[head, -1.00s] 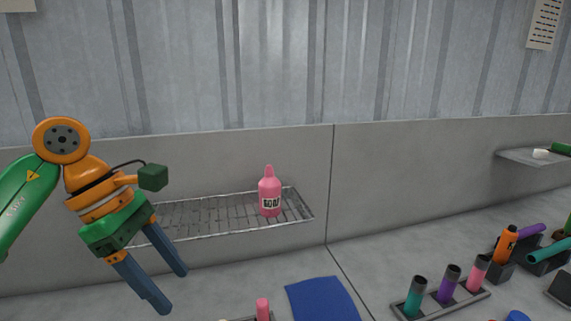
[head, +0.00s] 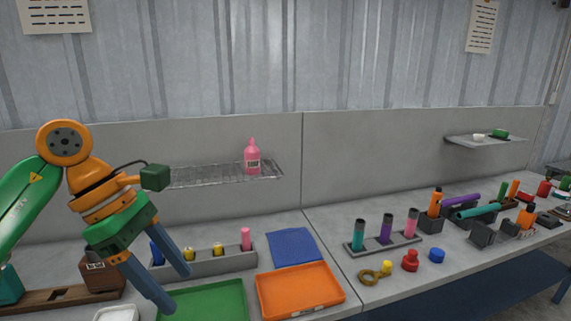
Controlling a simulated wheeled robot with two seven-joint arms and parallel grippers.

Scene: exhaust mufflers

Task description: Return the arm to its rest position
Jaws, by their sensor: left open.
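My left gripper (head: 180,292) shows at the left of the head view, on a green and orange arm. Its two blue fingers are apart and point down and to the right, with nothing between them. It appears in front of the bench, over the left side of the green tray (head: 215,300) in the picture. Its height above the bench is hard to tell. My right gripper is not in view.
A wire shelf (head: 215,175) holds a pink bottle (head: 252,159). An orange tray (head: 300,289), a blue cloth (head: 294,248) and a grey rack (head: 212,263) lie near the gripper. A rack of tubes (head: 385,242) stands to the right.

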